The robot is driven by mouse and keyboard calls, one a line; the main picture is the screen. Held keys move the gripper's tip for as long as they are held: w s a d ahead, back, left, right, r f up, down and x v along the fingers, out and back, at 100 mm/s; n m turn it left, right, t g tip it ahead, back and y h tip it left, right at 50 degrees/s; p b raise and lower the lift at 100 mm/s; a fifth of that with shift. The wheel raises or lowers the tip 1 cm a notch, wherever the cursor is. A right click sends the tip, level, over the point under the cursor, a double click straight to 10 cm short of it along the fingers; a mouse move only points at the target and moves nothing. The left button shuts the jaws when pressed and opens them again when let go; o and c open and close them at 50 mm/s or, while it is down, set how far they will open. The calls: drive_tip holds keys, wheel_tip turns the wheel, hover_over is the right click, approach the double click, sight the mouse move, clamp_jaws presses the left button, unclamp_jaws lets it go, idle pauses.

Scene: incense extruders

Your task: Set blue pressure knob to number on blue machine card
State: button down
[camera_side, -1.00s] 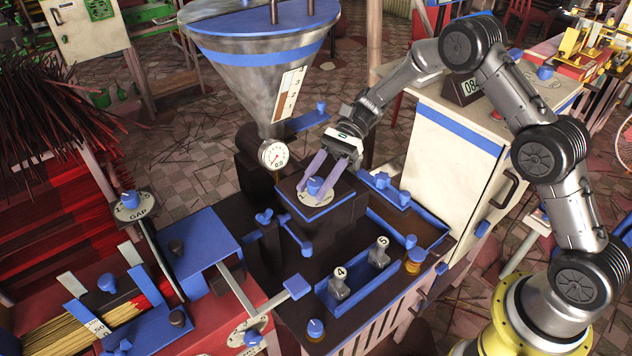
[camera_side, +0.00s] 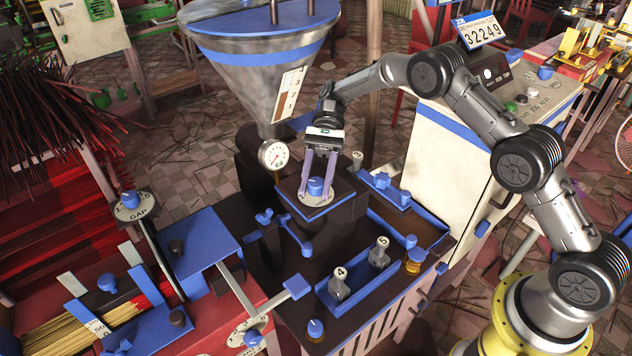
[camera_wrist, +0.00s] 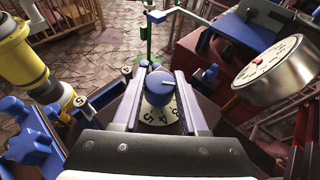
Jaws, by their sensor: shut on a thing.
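The blue pressure knob (camera_side: 316,186) sits on a round white numbered dial (camera_side: 315,199) on top of a dark block with a blue-edged top. My gripper (camera_side: 317,190) points down over it, with lilac fingers shut on the knob from both sides. In the wrist view the knob (camera_wrist: 161,84) lies between the fingers and shows a short pale mark on top. Dial numbers 3, 4 and 5 (camera_wrist: 158,114) show on the near side; the fingers hide other parts.
A round pressure gauge (camera_side: 273,154) stands close left of the knob, beneath a metal hopper (camera_side: 258,70). A blue tray (camera_side: 350,289) holds grey pieces marked 4 and 5. A white cabinet (camera_side: 452,160) stands to the right.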

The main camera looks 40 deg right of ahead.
drive_tip(key=shift+c, duration=2.2)
unclamp_jaws()
drive_tip(key=shift+w+d+r, duration=0.1)
drive_tip(key=shift+w+d, duration=0.1)
drive_tip(key=shift+d, duration=0.05)
drive_tip(key=shift+v, duration=1.15)
wheel_tip(320, 180, up, 6)
drive_tip(key=shift+f, duration=0.15)
drive_tip(key=shift+r, duration=0.75)
